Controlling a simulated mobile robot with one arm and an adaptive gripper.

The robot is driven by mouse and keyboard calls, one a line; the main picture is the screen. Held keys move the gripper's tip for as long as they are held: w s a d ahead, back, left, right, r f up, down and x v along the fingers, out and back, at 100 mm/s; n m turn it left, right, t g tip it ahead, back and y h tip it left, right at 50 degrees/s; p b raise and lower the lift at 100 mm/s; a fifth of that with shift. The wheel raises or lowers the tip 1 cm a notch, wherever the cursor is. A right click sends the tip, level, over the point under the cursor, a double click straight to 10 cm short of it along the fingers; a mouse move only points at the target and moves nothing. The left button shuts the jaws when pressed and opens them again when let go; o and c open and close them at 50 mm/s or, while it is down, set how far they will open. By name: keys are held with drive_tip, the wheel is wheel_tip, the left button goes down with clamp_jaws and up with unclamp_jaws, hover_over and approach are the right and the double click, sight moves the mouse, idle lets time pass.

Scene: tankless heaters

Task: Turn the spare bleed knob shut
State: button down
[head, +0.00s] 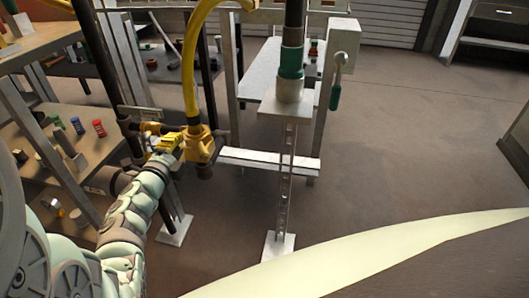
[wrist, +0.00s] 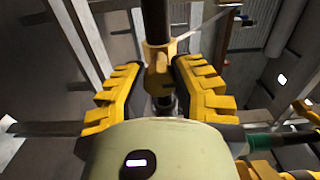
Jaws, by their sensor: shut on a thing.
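My gripper (head: 168,142) reaches in from the lower left in the head view, its yellow fingers against the left side of a yellow fitting (head: 201,148) below a yellow hose. In the wrist view, my gripper's ridged yellow fingers (wrist: 160,78) stand on both sides of a yellow-orange fitting (wrist: 157,66) on a dark vertical pipe. They are shut on a small part there, which I take for the spare bleed knob. Its shape and turn angle are hidden by the fingers and palm.
A yellow hose (head: 190,62) rises from the fitting. A white-plated post (head: 290,105) stands to the right, with a green-handled lever (head: 336,85) beside it. Shelves with small coloured cans (head: 98,128) stand left. The floor at right (head: 420,130) is clear.

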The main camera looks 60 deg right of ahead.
drive_tip(key=shift+s+d+r, duration=0.1)
drive_tip(key=shift+s+d, duration=0.05)
drive_tip(key=c, duration=0.7)
unclamp_jaws()
drive_tip(key=v, duration=1.2)
